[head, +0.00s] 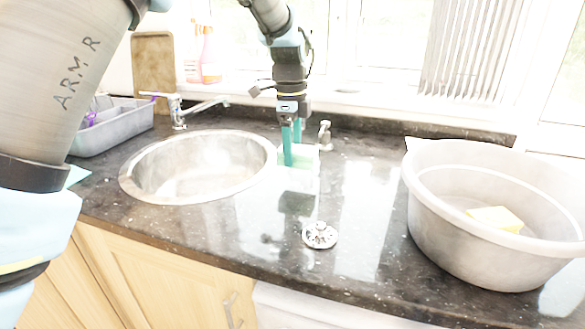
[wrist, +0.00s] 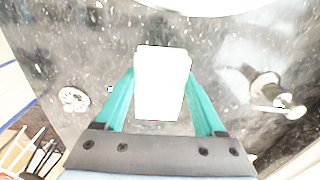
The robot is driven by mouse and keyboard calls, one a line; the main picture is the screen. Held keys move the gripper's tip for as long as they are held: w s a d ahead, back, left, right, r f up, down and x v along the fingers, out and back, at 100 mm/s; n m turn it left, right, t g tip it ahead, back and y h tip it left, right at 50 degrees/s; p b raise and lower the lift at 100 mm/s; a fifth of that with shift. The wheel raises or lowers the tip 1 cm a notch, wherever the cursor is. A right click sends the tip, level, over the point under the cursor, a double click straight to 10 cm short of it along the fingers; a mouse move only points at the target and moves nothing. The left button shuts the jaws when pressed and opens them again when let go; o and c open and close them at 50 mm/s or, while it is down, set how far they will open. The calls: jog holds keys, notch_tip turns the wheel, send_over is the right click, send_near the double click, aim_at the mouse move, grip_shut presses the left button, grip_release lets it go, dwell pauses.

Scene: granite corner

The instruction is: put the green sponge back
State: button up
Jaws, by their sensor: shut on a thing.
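My gripper (head: 292,131) is shut on a pale block, which I take for the green sponge (head: 305,156), just right of the sink's rim. The block looks faintly green in the head view and almost white in the wrist view (wrist: 162,85), where it sits between the two teal fingers (wrist: 162,97). Its underside is hidden, and I cannot tell whether it touches the counter.
The round steel sink (head: 135,185) lies left of my gripper. A small metal fitting (head: 324,135) stands close behind the sponge. A chrome strainer (head: 320,236) lies in front. A grey basin (head: 440,225) holds a yellow sponge (head: 495,219). A grey tray (head: 125,132) is far left.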

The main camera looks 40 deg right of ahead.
aim_at(293, 180)
jog(key=shift+f+p, duration=0.45)
jog(key=shift+f, duration=2.05)
jog(key=o, duration=1.4)
jog(key=shift+f, duration=0.1)
jog(key=shift+o, duration=0.2)
notch_tip(293, 180, up, 12)
jog(key=shift+w+a+r+b, duration=0.1)
jog(key=shift+w+r+b, duration=0.05)
jog(key=shift+b, duration=0.8)
